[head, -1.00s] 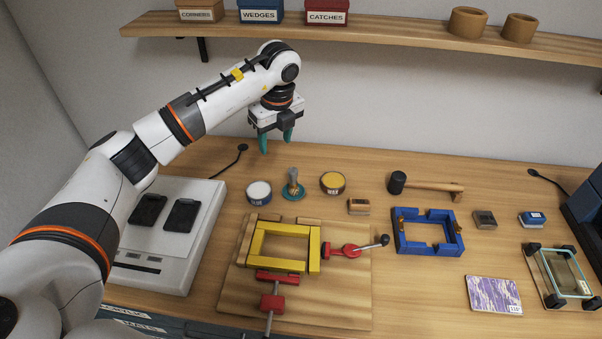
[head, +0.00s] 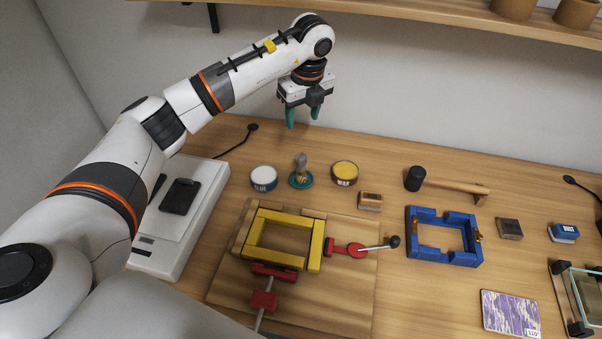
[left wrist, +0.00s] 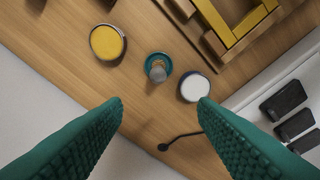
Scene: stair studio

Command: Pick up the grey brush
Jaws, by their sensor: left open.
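A grey upright thing (head: 301,164), which looks like the brush, stands on a round teal base (head: 306,182) on the bench, between a white-topped tin and a yellow-topped tin. In the left wrist view the brush (left wrist: 158,73) shows from above as a rounded grey top over the teal base (left wrist: 151,61). My left gripper (head: 303,117) is open and empty, with teal fingers pointing down, above and behind the brush near the wall. In the left wrist view the brush lies beyond the gap between the fingertips (left wrist: 161,101). My right gripper is not in view.
The white-topped tin (head: 263,178) and yellow-topped tin (head: 344,173) flank the brush closely. In front are a yellow frame (head: 260,259) with red clamps and a blue frame (head: 414,242). A mallet (head: 447,185) lies right. A shelf (head: 440,17) runs above.

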